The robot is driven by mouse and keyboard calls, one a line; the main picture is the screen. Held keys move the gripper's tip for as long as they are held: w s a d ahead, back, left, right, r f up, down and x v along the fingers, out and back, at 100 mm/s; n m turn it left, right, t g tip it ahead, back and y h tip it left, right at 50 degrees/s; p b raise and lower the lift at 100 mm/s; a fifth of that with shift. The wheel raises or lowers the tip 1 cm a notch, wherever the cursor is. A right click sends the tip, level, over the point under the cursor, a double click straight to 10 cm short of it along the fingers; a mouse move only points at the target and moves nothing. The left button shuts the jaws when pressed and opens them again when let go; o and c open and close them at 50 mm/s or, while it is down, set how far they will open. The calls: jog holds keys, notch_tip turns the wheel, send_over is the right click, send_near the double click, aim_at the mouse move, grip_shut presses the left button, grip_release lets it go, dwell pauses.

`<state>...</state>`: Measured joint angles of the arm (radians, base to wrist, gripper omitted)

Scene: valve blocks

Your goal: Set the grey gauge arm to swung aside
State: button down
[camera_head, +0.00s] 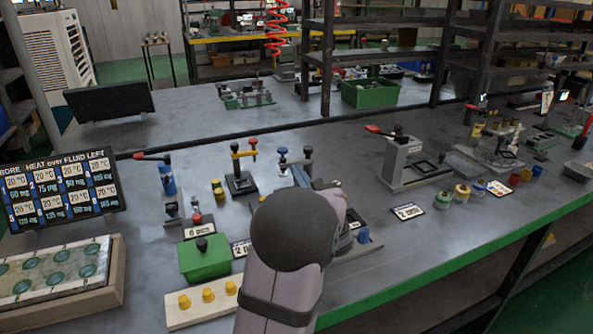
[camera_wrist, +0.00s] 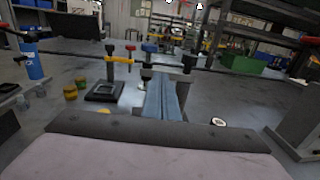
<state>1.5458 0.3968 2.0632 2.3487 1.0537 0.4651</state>
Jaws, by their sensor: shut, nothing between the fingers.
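My gripper (camera_head: 301,174) reaches out over the middle of the bench, its fingers together and empty. In the wrist view its blue-grey fingers (camera_wrist: 166,98) point away toward the stands. Just beyond them is a grey post with a dark cap (camera_head: 308,154), which also shows in the wrist view (camera_wrist: 188,62). It may carry the grey gauge arm, but I cannot make out the arm or its position. A blue-knobbed post (camera_head: 282,153) stands just left of it. My arm hides much of the bench below, and contact with the post cannot be told.
A black-based stand with a yellow crossbar (camera_head: 242,160) is to the left. A green box (camera_head: 205,257) and a wooden strip with yellow pegs (camera_head: 184,303) lie nearer. A grey fixture with a red-handled lever (camera_head: 403,160) stands right. Bare bench lies between.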

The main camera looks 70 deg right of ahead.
aim_at(284, 166)
jog(key=shift+w+d, duration=0.35)
jog(key=shift+d, duration=0.15)
jog(key=shift+w+f+b, duration=0.1)
jog(key=shift+w+b, duration=0.3)
jog(key=shift+b, duration=0.35)
jog(key=b, duration=0.1)
jog(key=w+b, duration=0.1)
jog(key=shift+w+d+f+b, duration=0.15)
jog(key=shift+d+b, duration=0.1)
jog(key=shift+b, duration=0.15)
jog(key=shift+w+d+b, duration=0.15)
jog(key=shift+w+b, duration=0.25)
jog(key=shift+b, duration=0.25)
jog(key=shift+w+d+b, duration=0.4)
jog(key=shift+w+b, duration=0.1)
jog(key=shift+b, duration=0.45)
jog(key=shift+r, duration=0.25)
jog(key=shift+a+f+b, duration=0.1)
jog(key=shift+a+b, duration=0.3)
jog(key=shift+b, duration=0.05)
jog(key=s+a+b, duration=0.1)
jog(key=a+b, duration=0.1)
jog(key=a, duration=1.1)
